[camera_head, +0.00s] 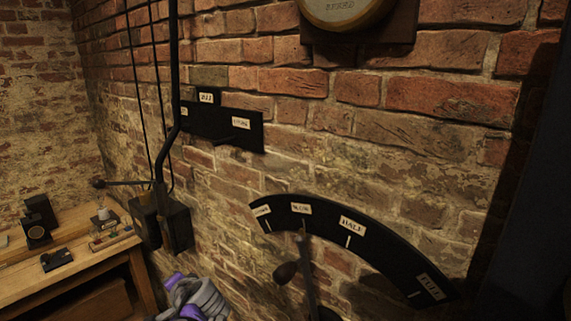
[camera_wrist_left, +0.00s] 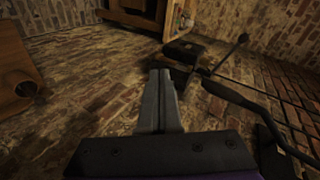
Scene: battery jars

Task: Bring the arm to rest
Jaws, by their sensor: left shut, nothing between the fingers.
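My left gripper (camera_wrist_left: 161,78) shows in the left wrist view with its two grey fingers together and nothing between them. The fingers point toward the brick wall and the dark wall box and touch nothing that I can see. In the head view, grey and purple parts of my left arm (camera_head: 195,298) show at the bottom, left of the lever; the fingertips cannot be made out there. My right gripper is in neither view.
A black curved scale (camera_head: 380,248) with white labels is on the brick wall, with a dark-knobbed lever (camera_head: 287,272) below it. A black wall box (camera_head: 176,228) with a rod stands left of it. A wooden bench (camera_head: 75,258) with small items is at left.

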